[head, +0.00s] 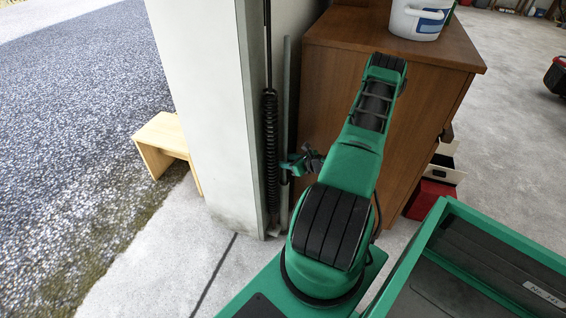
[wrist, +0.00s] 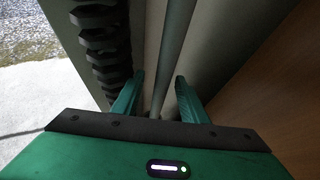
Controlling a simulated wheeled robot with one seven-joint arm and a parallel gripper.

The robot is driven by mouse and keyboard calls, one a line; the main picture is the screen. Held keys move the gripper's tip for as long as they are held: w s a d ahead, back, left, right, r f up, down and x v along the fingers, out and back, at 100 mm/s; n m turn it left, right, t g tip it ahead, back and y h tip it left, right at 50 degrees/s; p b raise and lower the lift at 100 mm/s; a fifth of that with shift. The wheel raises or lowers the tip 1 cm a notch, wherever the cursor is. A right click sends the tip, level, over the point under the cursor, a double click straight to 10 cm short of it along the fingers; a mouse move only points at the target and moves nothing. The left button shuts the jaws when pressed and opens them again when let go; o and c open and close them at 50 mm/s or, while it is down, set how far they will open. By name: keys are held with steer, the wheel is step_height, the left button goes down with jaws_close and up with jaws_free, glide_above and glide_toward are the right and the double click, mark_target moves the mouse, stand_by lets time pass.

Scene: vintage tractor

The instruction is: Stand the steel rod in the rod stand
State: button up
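The steel rod (head: 287,80) is a thin grey pole standing upright in the gap between the white pillar and the brown cabinet. It also shows in the wrist view (wrist: 176,40), where it runs between my fingers. My gripper (wrist: 159,77) is open, with one finger on each side of the rod and a gap visible beside it. In the head view, my gripper (head: 292,166) is at the rod's lower half, partly hidden by my arm. I cannot make out a rod stand in either view.
A black coil spring (head: 270,130) hangs along the white pillar (head: 205,110), close left of the rod. The brown cabinet (head: 325,90) stands close right, with a white bucket (head: 418,18) on top. A small wooden stool (head: 163,137) is left of the pillar.

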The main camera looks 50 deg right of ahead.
steer(key=v, duration=1)
steer(key=shift+s+r, duration=0.2)
steer(key=shift+s, duration=0.1)
stand_by(0.6)
